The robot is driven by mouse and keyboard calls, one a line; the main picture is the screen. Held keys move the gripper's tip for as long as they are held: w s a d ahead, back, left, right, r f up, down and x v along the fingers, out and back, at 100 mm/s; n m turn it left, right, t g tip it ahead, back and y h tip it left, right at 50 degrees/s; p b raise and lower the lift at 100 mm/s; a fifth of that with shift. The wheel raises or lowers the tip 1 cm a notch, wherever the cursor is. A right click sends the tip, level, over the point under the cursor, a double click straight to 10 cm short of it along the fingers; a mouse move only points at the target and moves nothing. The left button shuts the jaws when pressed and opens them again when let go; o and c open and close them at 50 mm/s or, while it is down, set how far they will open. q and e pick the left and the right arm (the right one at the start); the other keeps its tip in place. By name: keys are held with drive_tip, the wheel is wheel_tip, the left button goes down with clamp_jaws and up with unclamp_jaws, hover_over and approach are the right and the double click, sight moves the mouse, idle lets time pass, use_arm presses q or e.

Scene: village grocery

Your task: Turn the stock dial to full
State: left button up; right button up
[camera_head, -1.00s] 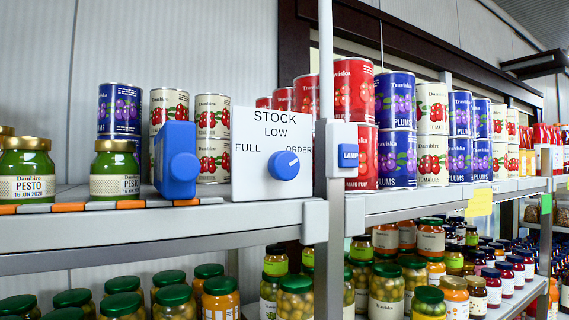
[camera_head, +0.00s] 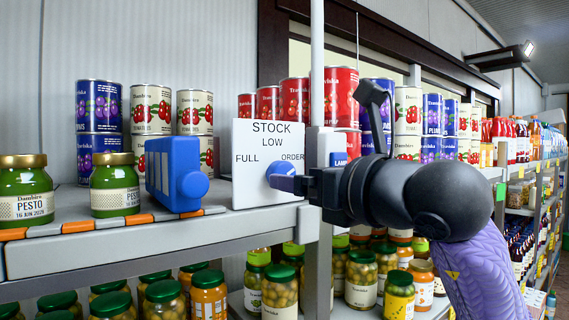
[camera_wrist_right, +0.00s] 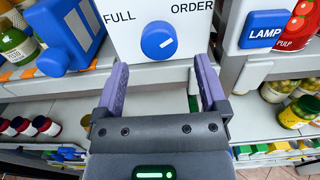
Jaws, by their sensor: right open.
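The blue stock dial (camera_head: 280,169) sits on a white panel (camera_head: 250,190) marked FULL, LOW and ORDER. In the right wrist view the open, empty fingers of the right gripper (camera_wrist_right: 160,72) are spread just short of the dial, one to each side. I see no contact. My left gripper is out of view.
A blue box-shaped device (camera_head: 165,172) stands left of the panel, near pesto jars (camera_head: 115,185). A blue LAMP button (camera_wrist_right: 264,30) is close on the right, on the shelf post. Cans stand behind; jars fill the lower shelf.

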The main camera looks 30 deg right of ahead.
sight(279, 167)
drive_tip(key=w, duration=0.2)
drive_tip(key=w+p, duration=0.1)
drive_tip(key=w, duration=0.1)
drive_tip(key=shift+w+a, duration=0.2)
drive_tip(key=shift+w, duration=0.05)
clamp_jaws()
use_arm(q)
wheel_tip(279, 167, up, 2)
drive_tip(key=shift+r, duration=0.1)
use_arm(e)
drive_tip(key=shift+n, duration=0.3)
drive_tip(key=n, duration=2.3)
drive_tip(key=shift+d+r, duration=0.1)
drive_tip(key=shift+n, duration=0.4)
